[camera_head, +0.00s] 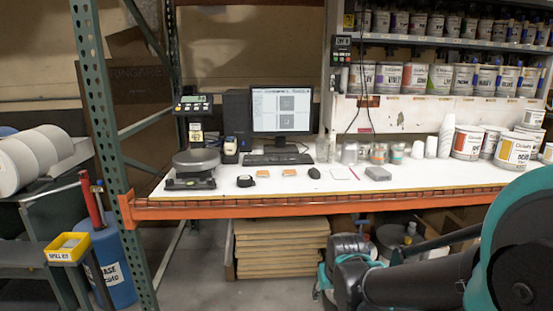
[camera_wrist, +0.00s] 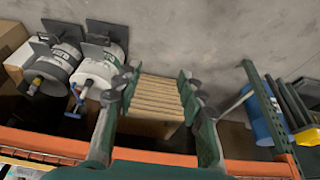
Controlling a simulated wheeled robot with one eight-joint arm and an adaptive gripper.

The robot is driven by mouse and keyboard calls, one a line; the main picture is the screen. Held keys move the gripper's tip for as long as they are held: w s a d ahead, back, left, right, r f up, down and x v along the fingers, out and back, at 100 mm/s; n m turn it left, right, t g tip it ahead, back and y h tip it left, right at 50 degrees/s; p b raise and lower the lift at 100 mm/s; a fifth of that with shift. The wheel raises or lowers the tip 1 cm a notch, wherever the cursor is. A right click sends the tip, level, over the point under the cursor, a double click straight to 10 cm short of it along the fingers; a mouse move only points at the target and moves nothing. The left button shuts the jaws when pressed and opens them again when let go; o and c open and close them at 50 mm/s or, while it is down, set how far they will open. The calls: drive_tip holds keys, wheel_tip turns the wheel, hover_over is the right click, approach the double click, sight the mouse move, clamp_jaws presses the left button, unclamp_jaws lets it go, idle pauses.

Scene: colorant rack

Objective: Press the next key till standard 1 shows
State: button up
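My gripper (camera_wrist: 159,78) is open and empty in the wrist view, its two fingers spread over the floor area below the bench's orange front beam. No key can be made out clearly, and no "standard 1" text is readable.
The white bench top (camera_head: 290,181) holds a scale (camera_head: 196,162), a mouse (camera_head: 314,173), small orange-topped items, a grey box (camera_head: 378,174), jars and paint cans (camera_head: 516,150). Stacked boards (camera_head: 280,250) lie below the bench. A green rack post (camera_head: 110,130) stands left.

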idle(0.4)
clamp_jaws()
idle(1.3)
